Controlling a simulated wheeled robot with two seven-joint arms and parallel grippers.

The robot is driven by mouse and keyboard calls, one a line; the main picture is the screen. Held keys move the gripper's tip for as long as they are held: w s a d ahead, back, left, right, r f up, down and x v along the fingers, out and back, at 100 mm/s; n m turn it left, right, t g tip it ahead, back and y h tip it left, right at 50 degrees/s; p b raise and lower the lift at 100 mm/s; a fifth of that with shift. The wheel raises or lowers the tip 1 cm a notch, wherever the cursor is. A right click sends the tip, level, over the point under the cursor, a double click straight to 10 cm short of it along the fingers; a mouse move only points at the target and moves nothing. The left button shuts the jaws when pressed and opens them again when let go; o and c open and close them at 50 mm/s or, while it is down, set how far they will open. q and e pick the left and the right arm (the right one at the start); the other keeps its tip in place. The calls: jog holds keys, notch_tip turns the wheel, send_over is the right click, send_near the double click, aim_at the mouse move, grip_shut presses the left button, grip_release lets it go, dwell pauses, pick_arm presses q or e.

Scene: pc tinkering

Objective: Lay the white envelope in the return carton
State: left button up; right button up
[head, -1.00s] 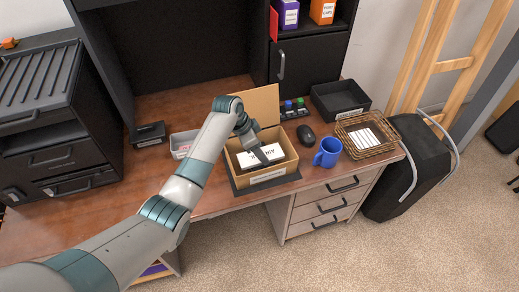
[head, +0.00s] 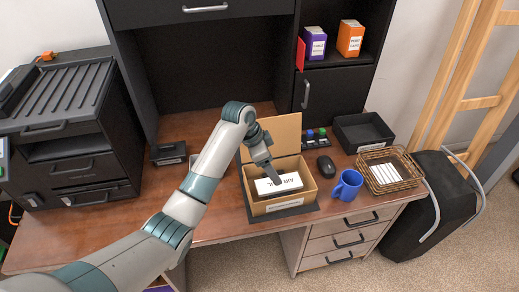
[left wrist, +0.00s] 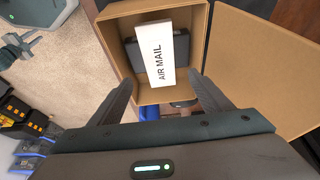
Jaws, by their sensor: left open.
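The white envelope (head: 278,184), printed AIR MAIL, is inside the open brown return carton (head: 302,201) on the desk. In the left wrist view the envelope (left wrist: 155,46) lies over a dark flat thing in the carton (left wrist: 203,30); whether it lies flat is unclear. My left gripper (head: 270,175) reaches down over the carton at the envelope. In the left wrist view its fingers (left wrist: 163,92) are spread, with the envelope's near end between and beyond them; I see no grip on it. A grey pronged shape (left wrist: 15,46) at the left edge may be my right gripper, its jaws unclear.
The carton's raised flap (head: 275,133) stands behind it. A blue mug (head: 347,186), a black mouse (head: 326,166), a wicker basket (head: 402,183) and a black tray (head: 363,133) are on the right. Desk left of the carton is partly hidden by my arm.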

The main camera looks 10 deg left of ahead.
pick_arm(q)
jog(key=b+v, duration=0.1)
jog(key=v, duration=0.9)
jog(key=shift+b, duration=0.3)
